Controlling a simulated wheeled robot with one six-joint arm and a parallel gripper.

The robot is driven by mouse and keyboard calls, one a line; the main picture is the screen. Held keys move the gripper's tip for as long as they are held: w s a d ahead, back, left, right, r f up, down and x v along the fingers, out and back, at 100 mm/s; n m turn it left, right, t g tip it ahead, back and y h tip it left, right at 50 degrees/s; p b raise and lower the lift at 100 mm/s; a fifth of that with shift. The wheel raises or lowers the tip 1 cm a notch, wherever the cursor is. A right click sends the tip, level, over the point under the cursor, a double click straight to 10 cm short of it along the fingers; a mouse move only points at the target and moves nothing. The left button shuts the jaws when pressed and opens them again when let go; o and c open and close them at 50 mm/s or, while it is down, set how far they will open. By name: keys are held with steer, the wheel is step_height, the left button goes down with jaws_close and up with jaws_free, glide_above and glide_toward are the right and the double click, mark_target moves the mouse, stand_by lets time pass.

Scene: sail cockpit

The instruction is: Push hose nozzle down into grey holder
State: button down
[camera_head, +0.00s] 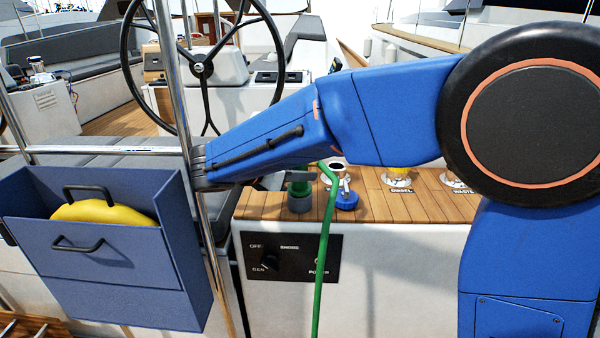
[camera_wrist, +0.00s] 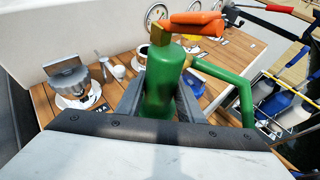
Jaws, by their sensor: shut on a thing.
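The green hose nozzle (camera_wrist: 160,80) is between the two dark fingers of my gripper (camera_wrist: 160,102) in the wrist view. It has a brass-coloured end and an orange lever (camera_wrist: 196,24). The green hose (camera_wrist: 243,98) leaves it to the right. In the head view the lower green part of the nozzle (camera_head: 300,188) shows under my blue arm, directly above the grey holder (camera_head: 300,203) on the teak ledge. Its lower end meets the holder's top; how deep it sits I cannot tell. My arm hides most of my gripper there. The holder is hidden in the wrist view.
A blue cap (camera_head: 346,201) stands right of the holder, with deck fillers (camera_head: 398,178) beyond. The green hose (camera_head: 326,240) hangs past the switch panel (camera_head: 292,258). A steel post (camera_head: 183,100) and a blue bin (camera_head: 115,260) stand left.

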steer(key=shift+f, duration=0.55)
steer(key=c, duration=1.5)
jaws_free()
steer(key=shift+v, duration=5.5)
